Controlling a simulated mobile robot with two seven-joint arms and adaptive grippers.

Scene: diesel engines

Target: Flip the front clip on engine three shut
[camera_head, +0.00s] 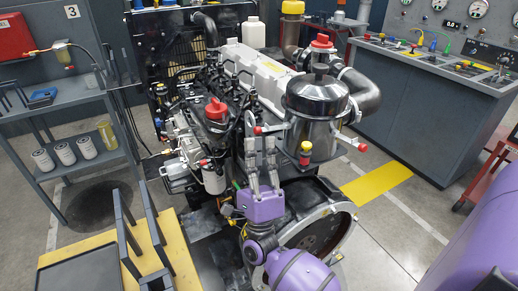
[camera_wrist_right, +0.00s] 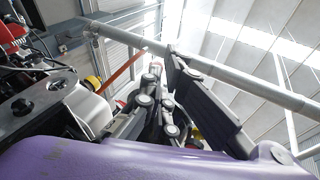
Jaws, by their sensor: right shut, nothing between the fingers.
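Engine three (camera_head: 215,110) stands in the middle of the head view, with a sign "3" on the wall behind it. Red-tipped levers stick out near the canister's left (camera_head: 258,130) and right (camera_head: 361,147); I cannot tell which is the front clip. My right gripper (camera_head: 261,147) points up just below the left lever, at the canister's left side. It is shut and empty; I cannot tell whether it touches the lever. In the right wrist view its fingers (camera_wrist_right: 160,100) point upward. My left gripper is not in view.
A red-and-yellow knob (camera_head: 305,150) stands in front of the canister. A thick grey pipe (camera_head: 360,95) bends off to its right. A grey shelf (camera_head: 60,115) with white filters is at left, a control console (camera_head: 430,95) at right. Floor between engine and console is clear.

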